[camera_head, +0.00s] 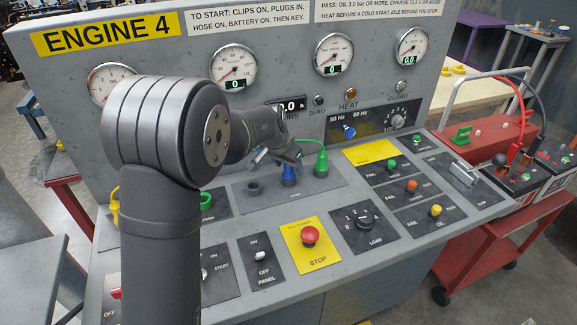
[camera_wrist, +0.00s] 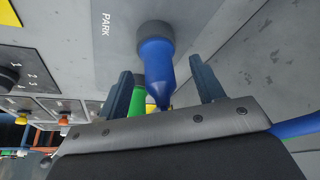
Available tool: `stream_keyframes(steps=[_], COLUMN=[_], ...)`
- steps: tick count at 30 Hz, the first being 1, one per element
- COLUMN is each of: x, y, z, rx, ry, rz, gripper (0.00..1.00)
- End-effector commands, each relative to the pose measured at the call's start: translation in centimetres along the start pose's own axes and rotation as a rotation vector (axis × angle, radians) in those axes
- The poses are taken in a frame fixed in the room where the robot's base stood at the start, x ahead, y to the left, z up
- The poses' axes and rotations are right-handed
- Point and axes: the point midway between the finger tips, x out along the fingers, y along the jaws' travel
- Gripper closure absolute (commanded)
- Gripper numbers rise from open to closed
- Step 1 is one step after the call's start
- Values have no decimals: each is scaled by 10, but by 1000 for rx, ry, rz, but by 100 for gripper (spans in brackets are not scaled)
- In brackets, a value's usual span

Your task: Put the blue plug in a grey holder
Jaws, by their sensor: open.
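The blue plug (camera_head: 288,174) stands on the grey plate on the console's sloping top, partly hidden by my gripper. In the wrist view the blue plug (camera_wrist: 158,70) sits with its wide end in a dark grey collar (camera_wrist: 155,34), on a plate marked PARK. My gripper (camera_wrist: 160,70) is open, with one finger on each side of the plug and a visible gap at both sides. In the head view my gripper (camera_head: 277,152) is just above the plug. An empty dark grey holder (camera_head: 253,188) is on the same plate, left of the plug.
A green plug (camera_head: 321,165) with a green cable stands close to the right of the blue plug. A green ring socket (camera_head: 206,201) is to the left. The red stop button (camera_head: 310,236) and several switches are in front. The gauge panel rises behind.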

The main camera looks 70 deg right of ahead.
Motion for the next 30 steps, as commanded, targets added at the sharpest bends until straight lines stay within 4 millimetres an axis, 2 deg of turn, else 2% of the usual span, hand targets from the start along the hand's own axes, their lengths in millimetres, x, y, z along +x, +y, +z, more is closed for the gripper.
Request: stream_keyframes(steps=[5, 12, 18, 24, 30], x=[-33, -93, -137, -161, -168], y=[-1, 0, 0, 0, 0], z=[-1, -1, 0, 0, 0], rx=[0, 0, 0, -1, 0], ry=[5, 5, 3, 1, 0], rz=[-3, -3, -2, 0, 0], gripper=[38, 38, 38, 38, 38])
